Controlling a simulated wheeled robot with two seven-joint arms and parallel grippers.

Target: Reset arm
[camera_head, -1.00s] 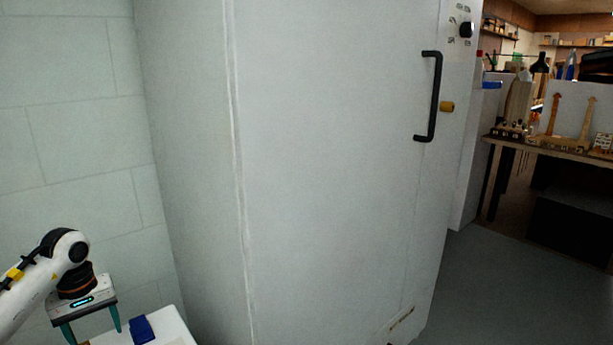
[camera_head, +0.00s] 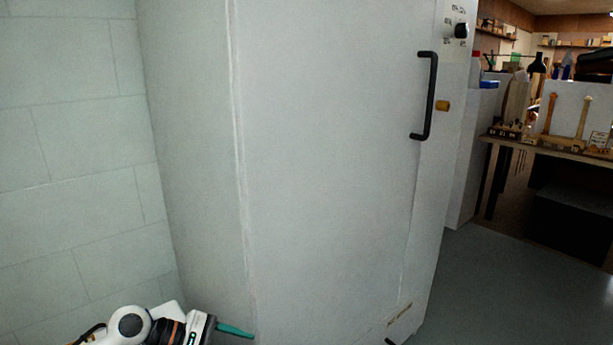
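My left gripper (camera_head: 234,331) is at the bottom left, low beside the left edge of the tall pale cabinet (camera_head: 325,170). It is turned sideways with a teal finger pointing right. Only one finger shows clearly, so its opening cannot be judged. No object is visible in it. I cannot tell whether the finger touches the cabinet. My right gripper is not in view.
The cabinet door is shut, with a black handle (camera_head: 430,96), a yellow-brown knob (camera_head: 442,105) and a black dial (camera_head: 461,31). A pale block wall (camera_head: 75,150) stands left. A workbench (camera_head: 560,150) with violin parts is at the right. Grey floor (camera_head: 500,285) is clear there.

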